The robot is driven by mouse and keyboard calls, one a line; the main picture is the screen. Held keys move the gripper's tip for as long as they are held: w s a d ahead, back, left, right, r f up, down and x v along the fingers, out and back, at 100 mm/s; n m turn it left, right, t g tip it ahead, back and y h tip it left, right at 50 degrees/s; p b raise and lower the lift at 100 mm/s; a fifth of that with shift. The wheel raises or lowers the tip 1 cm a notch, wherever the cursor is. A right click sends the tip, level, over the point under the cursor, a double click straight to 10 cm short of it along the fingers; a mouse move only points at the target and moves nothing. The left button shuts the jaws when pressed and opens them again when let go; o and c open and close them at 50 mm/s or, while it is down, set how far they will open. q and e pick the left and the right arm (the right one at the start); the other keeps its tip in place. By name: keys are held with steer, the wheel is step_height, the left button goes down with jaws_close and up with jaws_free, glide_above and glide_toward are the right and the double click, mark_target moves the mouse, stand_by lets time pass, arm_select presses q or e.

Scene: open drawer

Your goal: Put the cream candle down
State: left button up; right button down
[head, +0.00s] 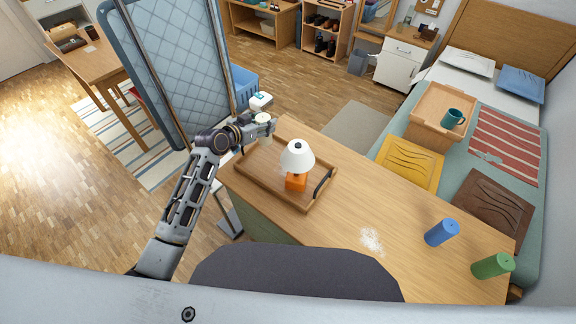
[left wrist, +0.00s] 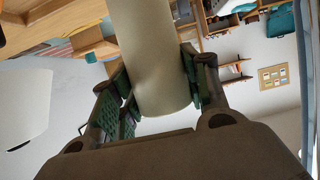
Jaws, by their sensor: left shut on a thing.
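The cream candle (left wrist: 150,60) is a pale cylinder between the finger pads of my left gripper (left wrist: 158,85) in the left wrist view. In the head view my left gripper (head: 268,125) is shut on the candle (head: 263,118), over the far left part of the wooden tray (head: 250,178). The candle's lower part is partly hidden there, so I cannot tell whether it touches the tray. My right gripper is not in view.
A lamp with a white shade (head: 297,157) and orange base stands on the tray. The desk (head: 340,225) has free room right of the tray, with white powder (head: 371,240), a blue candle (head: 441,232) and a green candle (head: 492,265). A folding screen (head: 175,70) stands behind my left arm.

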mark_target(261, 144)
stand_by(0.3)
arm_select(q)
steer(key=shift+f, duration=3.1)
steer(key=shift+f, duration=1.85)
steer(key=shift+f+b, duration=0.15)
steer(key=shift+b, duration=0.15)
steer(key=o, duration=1.2)
